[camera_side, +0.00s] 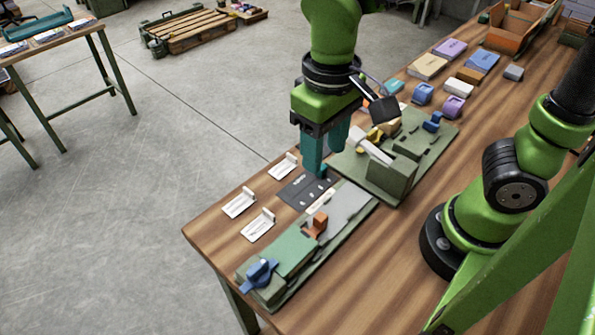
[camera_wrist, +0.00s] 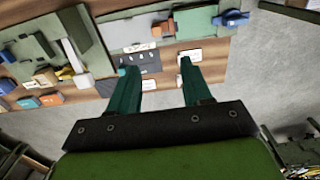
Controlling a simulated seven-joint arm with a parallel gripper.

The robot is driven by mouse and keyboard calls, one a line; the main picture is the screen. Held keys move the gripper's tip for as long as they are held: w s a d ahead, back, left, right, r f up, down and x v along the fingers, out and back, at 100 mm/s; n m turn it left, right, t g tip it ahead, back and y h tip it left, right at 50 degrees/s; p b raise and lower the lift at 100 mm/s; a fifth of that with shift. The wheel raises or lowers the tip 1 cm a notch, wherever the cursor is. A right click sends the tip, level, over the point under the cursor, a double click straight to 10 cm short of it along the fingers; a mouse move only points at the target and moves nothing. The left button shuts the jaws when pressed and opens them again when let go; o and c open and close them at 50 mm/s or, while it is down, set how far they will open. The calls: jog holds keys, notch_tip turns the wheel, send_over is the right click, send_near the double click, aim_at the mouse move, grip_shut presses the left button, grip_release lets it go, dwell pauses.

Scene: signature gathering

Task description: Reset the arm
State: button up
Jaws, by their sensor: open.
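My gripper (camera_side: 324,160) hangs above the wooden table (camera_side: 208,232), with its teal fingers pointing down over the dark panel (camera_side: 301,196). In the wrist view the gripper (camera_wrist: 157,68) is open, with its two fingers apart and nothing between them. The dark panel (camera_wrist: 143,62) shows between and left of the fingertips there. In the side view the fingers partly hide the panel's far end, and I cannot tell the exact height above it.
White cards (camera_side: 239,203) lie left of the panel. A green board (camera_side: 292,250) with a blue knob (camera_side: 261,272) is in front. A second green board (camera_side: 430,147) with a block (camera_side: 391,176) is to the right.

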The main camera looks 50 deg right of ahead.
jog(key=d+r+m+t+y, duration=0.1)
jog(key=d+m+t, duration=0.1)
jog(key=d, duration=0.4)
jog(key=d+r+m+t+y, duration=0.1)
jog(key=d+r+m+t, duration=0.1)
jog(key=d+t, duration=0.3)
jog(key=shift+d+r, duration=0.25)
jog(key=shift+d, duration=1)
